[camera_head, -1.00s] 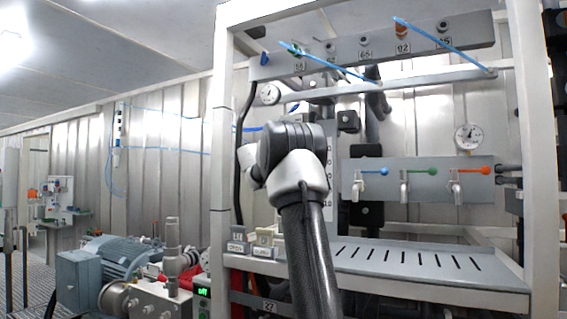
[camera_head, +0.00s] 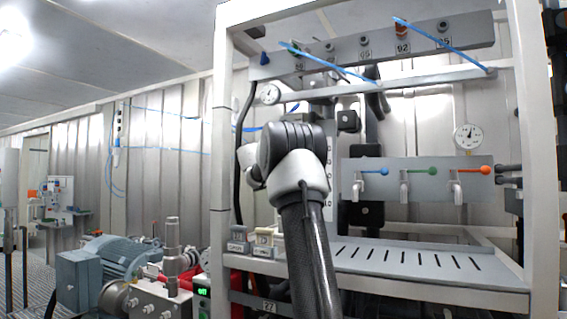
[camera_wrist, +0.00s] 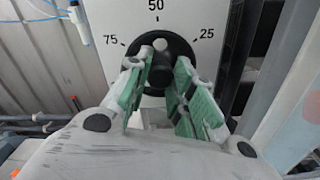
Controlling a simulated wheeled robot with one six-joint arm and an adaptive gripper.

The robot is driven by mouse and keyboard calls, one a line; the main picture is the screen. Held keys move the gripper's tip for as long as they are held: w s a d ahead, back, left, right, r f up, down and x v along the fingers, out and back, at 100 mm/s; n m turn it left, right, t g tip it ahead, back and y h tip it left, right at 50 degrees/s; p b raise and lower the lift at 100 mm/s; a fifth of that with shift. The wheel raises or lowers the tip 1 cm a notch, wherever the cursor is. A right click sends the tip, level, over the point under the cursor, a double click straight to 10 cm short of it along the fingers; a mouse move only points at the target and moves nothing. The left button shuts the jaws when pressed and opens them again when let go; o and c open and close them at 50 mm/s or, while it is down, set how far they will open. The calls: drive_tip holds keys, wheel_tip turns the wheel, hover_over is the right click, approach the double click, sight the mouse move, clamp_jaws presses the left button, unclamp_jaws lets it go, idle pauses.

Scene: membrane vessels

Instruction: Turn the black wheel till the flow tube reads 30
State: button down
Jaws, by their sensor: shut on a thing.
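The black wheel (camera_wrist: 161,74) faces me in the wrist view, on a white panel marked 25, 50 and 75 around it. My gripper (camera_wrist: 164,63) has its green-padded fingers on both sides of the wheel's dark central hub and is shut on it. The fingers cover part of the wheel's lower rim. In the head view my arm hides the gripper and the wheel. A pale upright strip with small marks (camera_head: 329,165) shows just right of my arm. I cannot tell whether it is the flow tube, and no reading is legible.
A white frame (camera_head: 221,150) surrounds the work area. Right of my arm are a grey panel with blue, green and orange valve handles (camera_head: 425,190) and a slotted shelf (camera_head: 420,262). A blue-grey motor (camera_head: 115,258) stands at lower left.

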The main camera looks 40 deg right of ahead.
drive_tip(key=shift+m, duration=5.1)
drive_tip(key=shift+f, duration=0.1)
drive_tip(key=c, duration=1.2)
unclamp_jaws()
drive_tip(key=v, duration=1.2)
